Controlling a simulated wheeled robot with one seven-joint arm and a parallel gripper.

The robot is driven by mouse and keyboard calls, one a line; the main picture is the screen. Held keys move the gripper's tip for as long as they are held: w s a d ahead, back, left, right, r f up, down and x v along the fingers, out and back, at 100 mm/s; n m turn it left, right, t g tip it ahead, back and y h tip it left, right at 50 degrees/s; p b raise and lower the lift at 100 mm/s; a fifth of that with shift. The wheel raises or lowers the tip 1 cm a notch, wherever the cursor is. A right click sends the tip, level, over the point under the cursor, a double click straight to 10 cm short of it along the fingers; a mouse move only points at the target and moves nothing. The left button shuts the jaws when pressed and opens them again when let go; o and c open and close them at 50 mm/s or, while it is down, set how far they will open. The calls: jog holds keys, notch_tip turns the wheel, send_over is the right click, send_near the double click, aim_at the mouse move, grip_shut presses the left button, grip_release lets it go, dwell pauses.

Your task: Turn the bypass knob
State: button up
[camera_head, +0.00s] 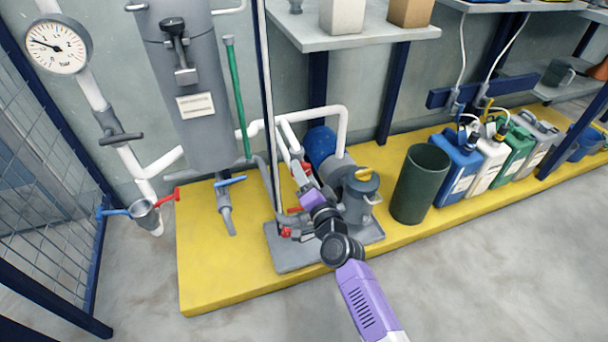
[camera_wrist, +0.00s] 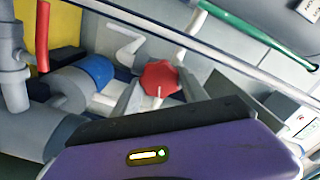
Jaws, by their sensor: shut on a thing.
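A red faceted knob (camera_wrist: 160,78) with a pale line on its face sits between the two grey fingers of my gripper (camera_wrist: 162,88) in the wrist view. The fingers are shut on the knob's sides. In the head view my gripper (camera_head: 299,169) reaches into the pipework above the pump skid, and a bit of the red knob (camera_head: 306,166) shows at its fingertips. The pump (camera_head: 347,185) with a grey strainer pot stands just right of my gripper. The knob's stem is hidden.
White pipes (camera_head: 340,125) rise close around my gripper, and a thin vertical pole (camera_head: 268,100) stands to its left. Lower red valve handles (camera_head: 286,231) are near my wrist. A dark green bin (camera_head: 419,185) and several jugs stand right. The floor in front is clear.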

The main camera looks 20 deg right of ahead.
jog(key=shift+m, duration=0.6)
jog(key=o, duration=1.4)
jog(key=shift+c, duration=0.2)
jog(key=s+p, duration=0.1)
jog(key=s, duration=0.7)
